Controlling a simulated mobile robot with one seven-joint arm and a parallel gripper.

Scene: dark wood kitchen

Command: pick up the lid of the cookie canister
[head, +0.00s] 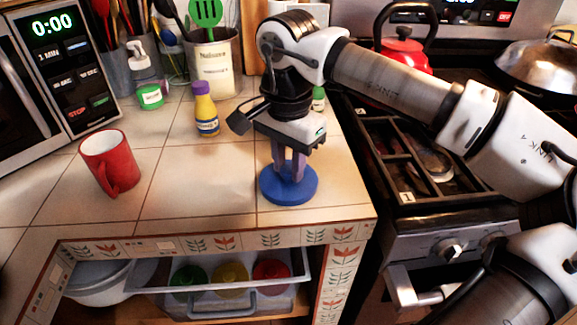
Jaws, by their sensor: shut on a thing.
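A round blue lid (288,192) is at the front right part of the tiled counter, near its corner. It looks like a flat disc. My gripper (289,170) points down from above and its fingers are shut on the middle of the lid. The fingers hide the part of the lid that they hold. I cannot tell whether the lid rests on the tiles or is just above them. No canister body shows in this view.
A red mug (108,163) and a yellow bottle with a purple cap (206,112) stand on the counter. A microwave (40,75) is at the left, a utensil crock (212,65) behind. The stove (425,165) with a red kettle (405,52) is at the right.

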